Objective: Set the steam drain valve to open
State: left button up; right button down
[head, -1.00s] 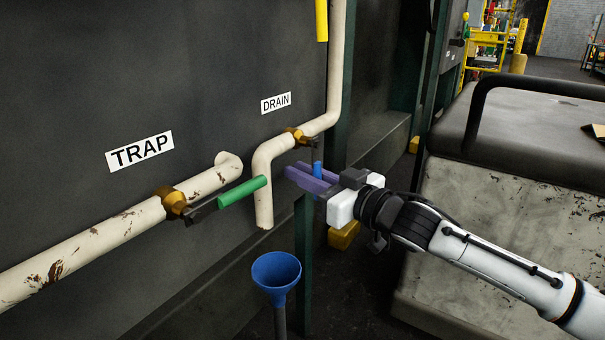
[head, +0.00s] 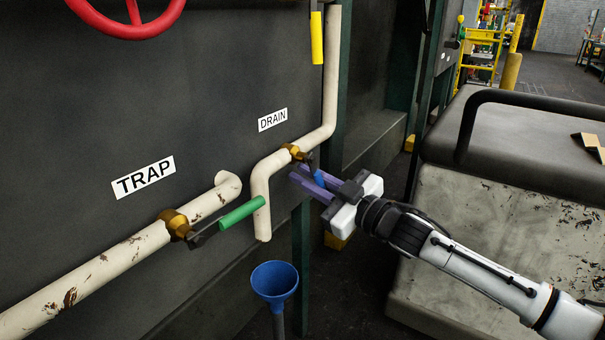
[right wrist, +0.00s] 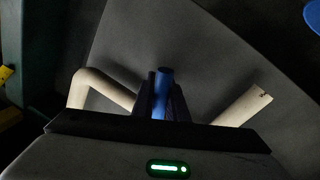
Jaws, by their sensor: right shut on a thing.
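The drain valve (head: 296,152) is a brass body on the cream pipe under the DRAIN label (head: 273,119). Its blue-gripped handle (head: 319,179) slants down and to the right from the valve. My right gripper (head: 312,184) is shut on the blue handle, its purple fingers on either side of it. In the right wrist view the blue handle (right wrist: 164,92) stands between the dark fingers (right wrist: 162,102). The handle's lower part is hidden by the gripper. My left gripper is not in view.
A trap valve (head: 175,222) with a green handle (head: 242,212) is on the lower pipe by the TRAP label (head: 143,177). A blue funnel (head: 274,281) stands below the drain pipe's open end. A yellow handle (head: 317,38) and red wheel (head: 127,17) are above. A grey machine (head: 510,190) stands right.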

pick_arm(q)
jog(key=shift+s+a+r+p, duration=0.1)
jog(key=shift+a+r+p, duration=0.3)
jog(key=shift+p, duration=0.05)
pick_arm(e)
jog(key=shift+w+d+r+n+y, duration=0.15)
jog(key=shift+w+d+r+n, duration=0.1)
jog(key=shift+n, duration=0.4)
jog(key=shift+w+d+r+n+y, duration=0.15)
jog(key=shift+w+n, duration=0.1)
jog(key=shift+n, duration=0.4)
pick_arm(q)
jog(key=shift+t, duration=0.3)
pick_arm(e)
jog(key=c, duration=1.7)
grip_release()
jog(key=shift+c, duration=0.2)
